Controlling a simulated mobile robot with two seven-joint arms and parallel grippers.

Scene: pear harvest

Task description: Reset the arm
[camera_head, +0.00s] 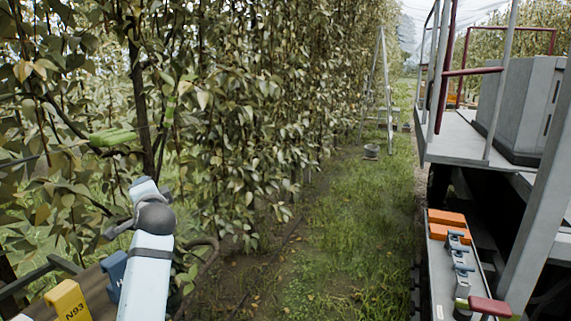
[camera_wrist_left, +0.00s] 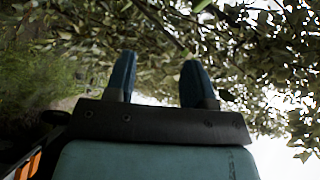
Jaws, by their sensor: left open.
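My left arm (camera_head: 147,270) rises from the lower left in the head view, pale with a dark grey joint, in front of the leafy pear row (camera_head: 240,110). Its fingertips cannot be made out there. In the left wrist view my left gripper (camera_wrist_left: 158,62) shows two blue fingers held wide apart with nothing between them. Leaves and branches lie beyond the fingers, and I cannot tell how far off they are. No pear can be clearly made out. My right gripper is not in view.
Yellow (camera_head: 70,302) and blue (camera_head: 114,275) labelled blocks stand beside my arm at lower left. A light green object (camera_head: 113,137) hangs in the foliage. A ladder (camera_head: 388,90) and bucket (camera_head: 371,150) stand down the grassy aisle (camera_head: 350,220). A railed platform (camera_head: 460,140) borders the right.

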